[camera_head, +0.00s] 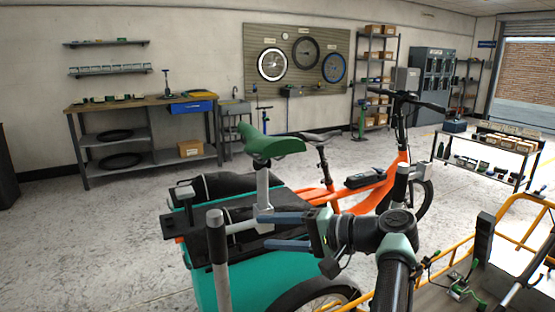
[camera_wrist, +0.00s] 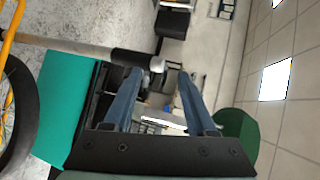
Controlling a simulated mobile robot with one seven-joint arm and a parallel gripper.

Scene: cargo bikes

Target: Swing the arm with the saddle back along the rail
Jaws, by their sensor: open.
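A green saddle (camera_head: 270,143) sits upright on a pale grey post (camera_head: 263,186) above a teal cargo box (camera_head: 205,275). A short grey bar (camera_head: 243,226) runs from near the foot of this post toward an upright grey tube with a dark collar (camera_head: 218,265). My gripper (camera_head: 262,231) is open, with its blue fingers pointing left beside the foot of the saddle post. In the wrist view, the fingers (camera_wrist: 160,75) are apart, the saddle (camera_wrist: 238,130) shows partly behind the right finger, and the tube (camera_wrist: 90,48) lies past the left fingertip. I cannot make out the rail clearly.
An orange bike (camera_head: 385,190) stands just behind the box, and a yellow-framed bike (camera_head: 465,250) is close at the right. A workbench (camera_head: 150,103) stands at the back left. The floor (camera_head: 110,235) at the left is clear.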

